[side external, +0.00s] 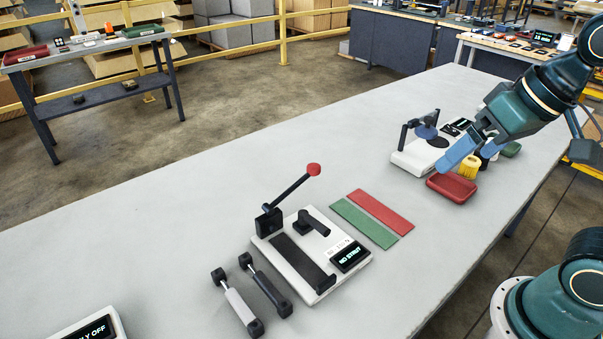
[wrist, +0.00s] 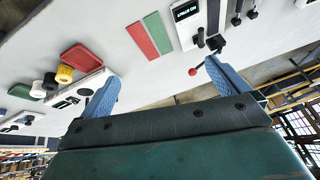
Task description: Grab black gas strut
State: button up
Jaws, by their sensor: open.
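The black gas strut (side external: 266,285) lies on the grey table in the side external view, beside the white fixture (side external: 286,262). A second strut with a light grey body (side external: 240,306) lies just left of it, roughly parallel. The fixture's display reads "NO STRUT". My gripper (side external: 466,157) is at the upper right, above the table near the red tray, far from the struts. In the wrist view my gripper (wrist: 162,72) has its blue fingers wide apart with nothing between them. Both struts are at the top edge there, partly cut off.
The fixture has a raised lever with a red knob (side external: 314,169). Green (side external: 364,224) and red (side external: 381,211) flat mats lie beyond it. A red tray (side external: 452,187), a yellow spool (side external: 468,167) and another white device (side external: 414,158) stand near my gripper. The table's left side is largely clear.

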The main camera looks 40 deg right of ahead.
jog(key=w+a+f+m+g+y, duration=0.2)
jog(key=w+a+f+m, duration=0.1)
jog(key=w+a+m, duration=0.55)
jog(key=m+g+y, duration=0.2)
jog(key=m+g, duration=0.1)
jog(key=m, duration=0.5)
send_near(272, 289)
jog(key=shift+d+n+x, duration=0.1)
jog(key=shift+n+x, duration=0.05)
jog(key=shift+x, duration=0.75)
jog(key=shift+d+n+x, duration=0.1)
jog(key=shift+d+x, duration=0.05)
jog(key=shift+x, duration=0.75)
jog(key=shift+f, duration=0.15)
jog(key=shift+x, duration=2.55)
jog(key=shift+a, duration=0.15)
jog(key=c, duration=0.8)
jog(key=shift+r, duration=0.25)
